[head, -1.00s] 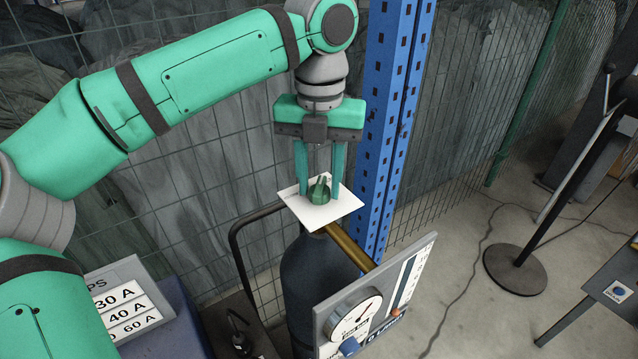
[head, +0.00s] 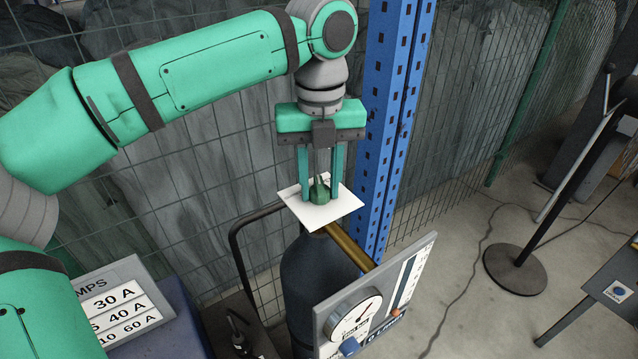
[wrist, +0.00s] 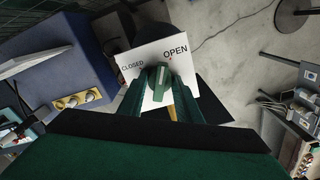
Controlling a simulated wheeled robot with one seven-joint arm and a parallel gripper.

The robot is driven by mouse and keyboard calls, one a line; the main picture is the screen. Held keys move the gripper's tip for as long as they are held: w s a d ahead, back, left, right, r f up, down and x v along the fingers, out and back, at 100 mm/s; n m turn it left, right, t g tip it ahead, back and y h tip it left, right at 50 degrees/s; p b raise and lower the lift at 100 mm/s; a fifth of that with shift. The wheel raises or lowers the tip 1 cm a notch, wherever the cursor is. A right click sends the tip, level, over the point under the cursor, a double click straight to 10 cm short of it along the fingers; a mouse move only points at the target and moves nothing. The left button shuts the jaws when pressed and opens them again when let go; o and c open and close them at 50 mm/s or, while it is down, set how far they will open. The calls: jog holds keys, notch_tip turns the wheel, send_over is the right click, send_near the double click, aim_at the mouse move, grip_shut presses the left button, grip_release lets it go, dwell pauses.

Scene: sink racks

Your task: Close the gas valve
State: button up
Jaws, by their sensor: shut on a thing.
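The gas valve is a green knob (head: 319,192) on a white plate (head: 345,204) above a dark gas cylinder (head: 312,268). In the wrist view the plate reads CLOSED on the left and OPEN on the right, with a small red mark near OPEN. The knob (wrist: 160,77) shows a pale line that runs nearly straight up, between the two words. My gripper (head: 320,198) points straight down over the plate. Its two fingers (wrist: 160,93) are shut on the knob, one on each side.
A gauge panel (head: 376,300) stands in front of the cylinder, joined by a brass pipe (head: 348,247). A blue post (head: 392,120) rises close behind on the right. A wire fence (head: 210,170) is behind. An amps sign (head: 122,312) is at lower left.

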jog(key=n, duration=0.6)
jog(key=shift+n, duration=0.4)
jog(key=o, duration=0.8)
jog(key=shift+r, duration=0.1)
